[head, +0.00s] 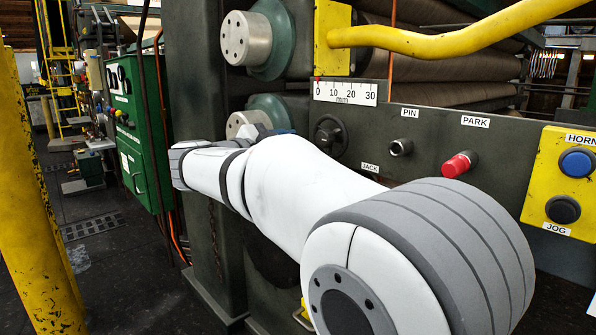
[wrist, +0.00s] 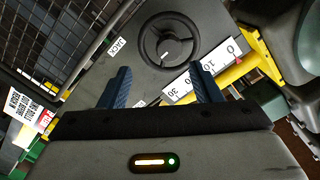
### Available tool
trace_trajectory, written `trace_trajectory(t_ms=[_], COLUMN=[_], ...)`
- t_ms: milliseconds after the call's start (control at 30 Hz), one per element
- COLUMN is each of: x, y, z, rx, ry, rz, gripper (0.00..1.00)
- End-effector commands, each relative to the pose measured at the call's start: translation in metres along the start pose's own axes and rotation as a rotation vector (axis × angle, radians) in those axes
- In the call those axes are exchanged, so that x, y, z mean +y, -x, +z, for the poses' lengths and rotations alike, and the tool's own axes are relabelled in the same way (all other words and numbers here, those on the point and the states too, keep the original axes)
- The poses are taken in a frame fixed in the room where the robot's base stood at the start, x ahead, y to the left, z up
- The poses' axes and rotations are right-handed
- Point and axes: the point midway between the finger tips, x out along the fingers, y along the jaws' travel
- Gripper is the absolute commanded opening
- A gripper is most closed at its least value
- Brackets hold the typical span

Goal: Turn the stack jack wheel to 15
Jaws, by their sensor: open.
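The dark jack wheel (head: 330,136) is mounted on the grey panel, above and left of the JACK label (head: 370,167). In the wrist view the wheel (wrist: 168,42) shows whole, a round rim with spokes and a hub. The white mm scale (head: 345,93) above it runs 0 to 30, and a red pointer (head: 318,84) stands at 0. The scale also shows in the wrist view (wrist: 201,77). My gripper (wrist: 162,82) is open and empty, its blue fingers apart from the wheel. In the head view my arm hides most of the gripper.
Right of the wheel are the PIN knob (head: 401,147), the red PARK knob (head: 459,164) and a yellow box (head: 564,180) with HORN and JOG buttons. A yellow bar (head: 450,40) crosses above.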

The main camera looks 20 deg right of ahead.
Motion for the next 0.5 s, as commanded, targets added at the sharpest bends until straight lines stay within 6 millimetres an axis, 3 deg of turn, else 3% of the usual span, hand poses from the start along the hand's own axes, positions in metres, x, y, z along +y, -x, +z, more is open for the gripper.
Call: trace_trajectory(t_ms=[200,500], x=[-0.008,-0.009], y=[-0.005,-0.053], z=[0.001,-0.002], rx=[0.049,0.050], ry=[-0.101,-0.101], rz=[-0.039,-0.037], gripper=[0.58,0.58])
